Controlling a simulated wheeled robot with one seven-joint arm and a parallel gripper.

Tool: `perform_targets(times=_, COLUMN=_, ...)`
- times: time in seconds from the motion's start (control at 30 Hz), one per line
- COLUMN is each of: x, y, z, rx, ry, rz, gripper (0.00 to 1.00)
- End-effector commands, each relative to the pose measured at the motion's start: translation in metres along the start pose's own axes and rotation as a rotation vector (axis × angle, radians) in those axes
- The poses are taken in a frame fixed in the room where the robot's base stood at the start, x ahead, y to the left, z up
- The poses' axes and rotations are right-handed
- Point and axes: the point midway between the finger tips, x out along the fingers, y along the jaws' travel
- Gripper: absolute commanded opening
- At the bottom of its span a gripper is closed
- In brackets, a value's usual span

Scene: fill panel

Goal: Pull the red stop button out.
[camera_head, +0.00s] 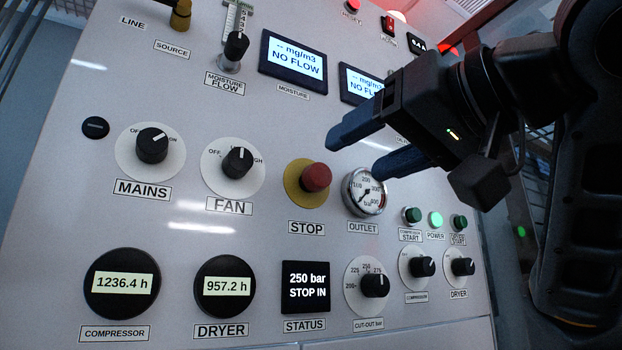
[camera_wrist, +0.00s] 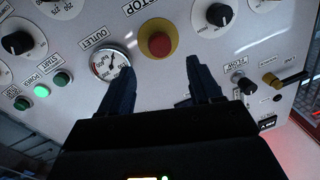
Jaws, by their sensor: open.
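The red stop button (camera_head: 315,177) is a round red knob on a yellow base, above the STOP label on the white panel. In the wrist view the red button (camera_wrist: 160,44) lies beyond the fingertips, roughly centred between them. My gripper (camera_head: 354,155) is open and empty, up and to the right of the button in the head view. Its two dark blue fingers are apart and neither appears to touch the button. The status display (camera_head: 306,287) below reads "250 bar STOP IN".
The outlet gauge (camera_head: 364,192) is just right of the button, close to the lower finger in the picture. The FAN knob (camera_head: 237,161) and MAINS knob (camera_head: 152,145) are to the left. Moisture displays (camera_head: 293,65) sit above. Small green buttons (camera_head: 435,219) are at lower right.

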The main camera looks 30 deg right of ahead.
Motion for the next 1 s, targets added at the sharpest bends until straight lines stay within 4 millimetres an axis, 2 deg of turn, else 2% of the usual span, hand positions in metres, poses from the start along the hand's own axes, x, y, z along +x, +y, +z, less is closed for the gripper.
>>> perform_targets(times=0.33, x=0.027, y=-0.002, z=-0.002, rx=0.004, ry=-0.007, rz=-0.004, gripper=0.64)
perform_targets(times=0.5, x=0.055, y=0.000, z=-0.001, rx=0.002, ry=-0.006, rz=0.001, gripper=0.64)
perform_targets(times=0.63, x=0.069, y=0.000, z=0.001, rx=0.002, ry=-0.005, rz=0.001, gripper=0.64)
perform_targets(times=1.0, x=0.077, y=0.000, z=0.001, rx=0.001, ry=-0.002, rz=-0.001, gripper=0.64)
